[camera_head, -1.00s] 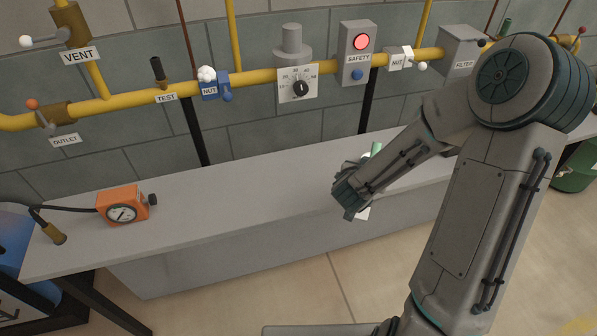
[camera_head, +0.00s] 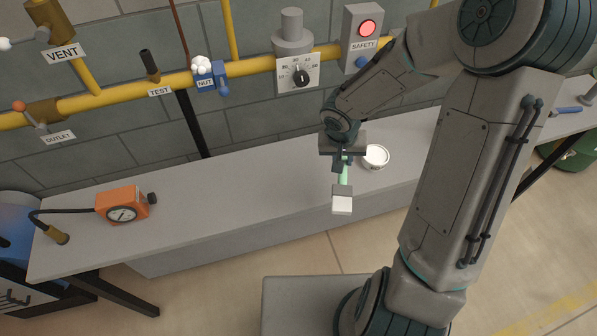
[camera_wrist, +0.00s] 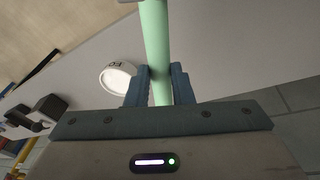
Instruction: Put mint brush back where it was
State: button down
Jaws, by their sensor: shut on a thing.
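The mint brush (camera_head: 344,174) has a mint-green handle and a pale, block-shaped head that is lower in the head view, towards the bench's front edge. My gripper (camera_head: 342,163) is shut on the handle, and the brush seems to be held above the bench. In the wrist view the mint handle (camera_wrist: 155,45) runs up between the two blue fingers of my gripper (camera_wrist: 158,88). The brush head is out of that view. A white round cup (camera_head: 375,157) stands on the bench just right of the handle; it also shows in the wrist view (camera_wrist: 118,78), with partly readable dark lettering.
The grey bench (camera_head: 250,185) is clear between the cup and an orange gauge box (camera_head: 122,204) at the left. A yellow pipe (camera_head: 120,101) with valves and labels runs along the wall behind. A blue-handled item (camera_head: 567,110) lies at the far right.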

jog(key=a, duration=0.1)
jog(key=p, duration=0.2)
send_over(301, 170)
jog(key=f, duration=0.6)
jog(key=shift+s+a+f, duration=0.15)
jog(key=shift+a+f, duration=0.05)
jog(key=shift+a, duration=0.15)
jog(key=shift+g, duration=0.3)
jog(key=shift+f+p, duration=0.4)
jog(key=shift+f, duration=1.65)
jog(key=c, duration=1.3)
grip_release()
jog(key=shift+f, duration=0.1)
